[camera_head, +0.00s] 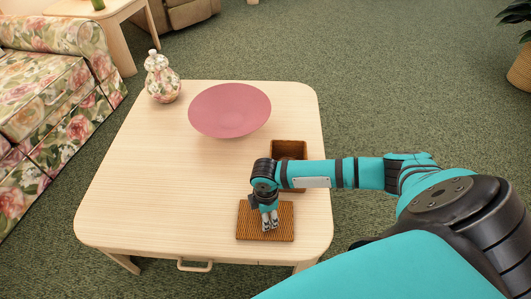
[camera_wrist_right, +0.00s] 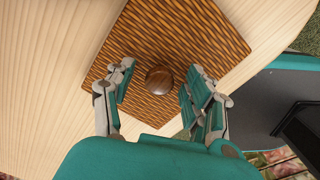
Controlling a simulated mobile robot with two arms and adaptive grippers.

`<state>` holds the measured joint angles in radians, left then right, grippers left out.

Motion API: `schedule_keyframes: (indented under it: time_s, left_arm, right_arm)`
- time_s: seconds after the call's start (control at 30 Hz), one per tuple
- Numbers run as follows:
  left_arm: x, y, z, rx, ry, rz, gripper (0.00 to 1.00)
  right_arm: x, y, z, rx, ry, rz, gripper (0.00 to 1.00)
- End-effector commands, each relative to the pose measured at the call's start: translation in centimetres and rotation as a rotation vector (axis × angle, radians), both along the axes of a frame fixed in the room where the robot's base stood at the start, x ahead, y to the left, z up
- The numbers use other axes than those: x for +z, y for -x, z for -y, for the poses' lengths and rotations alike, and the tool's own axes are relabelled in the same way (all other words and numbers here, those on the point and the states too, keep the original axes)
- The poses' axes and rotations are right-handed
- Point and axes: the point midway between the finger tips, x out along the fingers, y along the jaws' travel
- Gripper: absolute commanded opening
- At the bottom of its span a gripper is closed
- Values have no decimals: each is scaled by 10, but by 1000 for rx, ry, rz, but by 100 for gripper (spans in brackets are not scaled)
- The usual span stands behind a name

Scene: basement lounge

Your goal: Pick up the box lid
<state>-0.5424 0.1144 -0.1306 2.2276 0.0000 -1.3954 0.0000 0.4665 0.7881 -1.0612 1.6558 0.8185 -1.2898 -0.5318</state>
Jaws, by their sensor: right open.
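The box lid (camera_head: 252,224) is a brown woven square lying flat on the front right part of the wooden table. In the right wrist view the lid (camera_wrist_right: 205,30) has a round dark wooden knob (camera_wrist_right: 159,80) at its middle. My right gripper (camera_head: 270,222) is over the lid. In the right wrist view the open fingers of my right gripper (camera_wrist_right: 160,88) stand on either side of the knob, with gaps to it. The brown woven box (camera_head: 289,149) stands behind the lid, partly hidden by my right arm. My left gripper is not in view.
A pink bowl (camera_head: 229,110) and a floral lidded jar (camera_head: 161,78) stand on the far part of the table (camera_head: 150,180). The table's left and front left areas are clear. A floral sofa (camera_head: 45,95) is at the left.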

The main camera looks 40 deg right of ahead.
Motion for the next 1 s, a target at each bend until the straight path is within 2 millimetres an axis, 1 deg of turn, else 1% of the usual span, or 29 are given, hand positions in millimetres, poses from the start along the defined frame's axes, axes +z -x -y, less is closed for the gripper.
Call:
schedule_keyframes:
  time_s: [0.03,0.1,0.33,0.73,0.77,1.0]
  left_arm:
    - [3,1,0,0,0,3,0]
    - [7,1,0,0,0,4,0]
    - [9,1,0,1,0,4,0]
    - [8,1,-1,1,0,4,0]
    - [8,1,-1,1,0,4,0]
    - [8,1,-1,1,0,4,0]
  right_arm:
    - [-5,0,0,0,0,0,54]
    - [-6,0,0,0,-1,1,54]
    - [-6,0,0,1,-1,1,54]
    - [-6,0,0,0,-1,1,2]
    - [-6,0,0,0,-1,1,0]
    - [-6,0,0,0,-1,1,0]
